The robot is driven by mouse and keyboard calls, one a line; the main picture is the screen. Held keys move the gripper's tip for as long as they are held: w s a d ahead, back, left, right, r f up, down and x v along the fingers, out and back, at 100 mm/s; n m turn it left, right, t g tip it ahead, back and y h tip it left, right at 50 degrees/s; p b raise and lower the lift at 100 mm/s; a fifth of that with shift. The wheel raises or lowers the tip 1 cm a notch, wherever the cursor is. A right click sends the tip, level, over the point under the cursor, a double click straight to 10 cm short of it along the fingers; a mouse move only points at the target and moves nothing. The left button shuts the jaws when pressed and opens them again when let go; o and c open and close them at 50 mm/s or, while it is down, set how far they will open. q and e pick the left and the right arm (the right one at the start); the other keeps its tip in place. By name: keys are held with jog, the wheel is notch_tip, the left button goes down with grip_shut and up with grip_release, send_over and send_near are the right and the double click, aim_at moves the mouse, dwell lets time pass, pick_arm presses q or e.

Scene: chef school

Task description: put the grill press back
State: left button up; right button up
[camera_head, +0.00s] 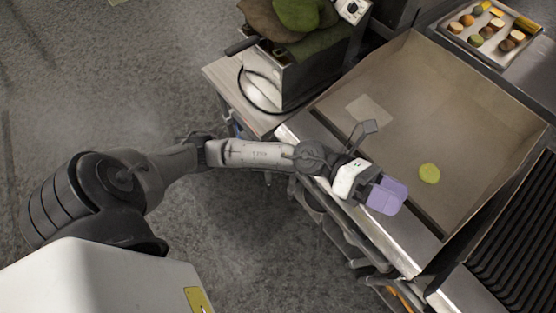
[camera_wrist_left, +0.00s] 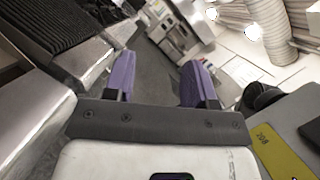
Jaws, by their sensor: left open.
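I cannot make out a grill press in either view. My left gripper (camera_head: 385,195) has purple fingers and hangs over the front edge of the flat griddle (camera_head: 465,120). In the left wrist view the fingers of this gripper (camera_wrist_left: 157,82) stand wide apart with nothing between them. A pale square patch (camera_head: 370,111) shows on the griddle's left part; I cannot tell what it is. My right gripper is in neither view.
A yellow-green disc (camera_head: 429,173) lies on the otherwise mostly bare griddle. A black-slatted grill (camera_head: 520,245) is at the right. A tray (camera_head: 484,50) of small colourful pieces stands behind. A metal appliance (camera_head: 305,75) with green items on top stands at the back left.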

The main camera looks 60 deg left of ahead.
pick_arm(q)
jog(key=a+f+n+t+y, duration=0.6)
jog(key=n+y, duration=0.4)
jog(key=n, duration=0.6)
jog(key=a+f+n+t+y, duration=0.45)
jog(key=a+n+y, duration=0.45)
jog(key=n, duration=0.7)
jog(key=s+a+f+n+g, duration=0.1)
jog(key=s+f+n+g, duration=0.7)
jog(key=s+f+g, duration=0.6)
jog(key=s+f, duration=0.3)
jog(key=s, duration=0.3)
jog(key=shift+s+y, duration=0.2)
jog(key=shift+y, duration=0.2)
